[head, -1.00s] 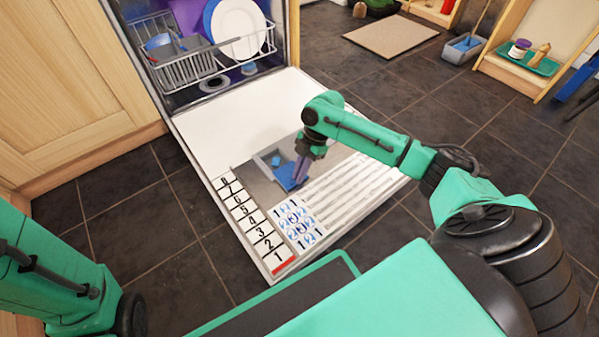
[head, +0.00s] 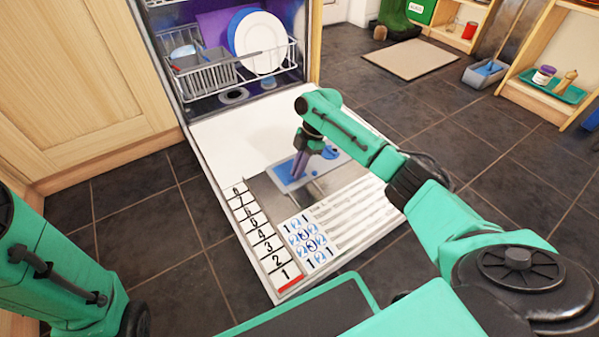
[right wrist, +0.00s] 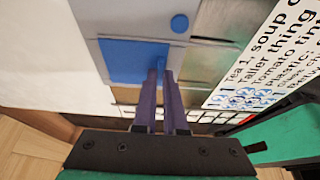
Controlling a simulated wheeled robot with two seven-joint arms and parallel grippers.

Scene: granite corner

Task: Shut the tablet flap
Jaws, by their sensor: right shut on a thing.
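The tablet flap (head: 286,176) is a flat blue plate on the grey dispenser panel (head: 318,188) in the lowered dishwasher door. In the right wrist view the flap (right wrist: 125,60) lies flat. My right gripper (head: 299,175) points down at the flap; in the right wrist view its purple fingers (right wrist: 160,72) are close together on a small blue tab at the flap's edge. The tablet compartment is not visible under the flap. My left gripper is out of view; only part of my left arm shows.
A round blue cap (head: 330,152) sits beside the flap. The white inner door (head: 235,130) is flat and clear towards the rack (head: 205,80), which holds plates. A printed label (head: 345,215) covers the near right part of the door. Dark floor tiles surround it.

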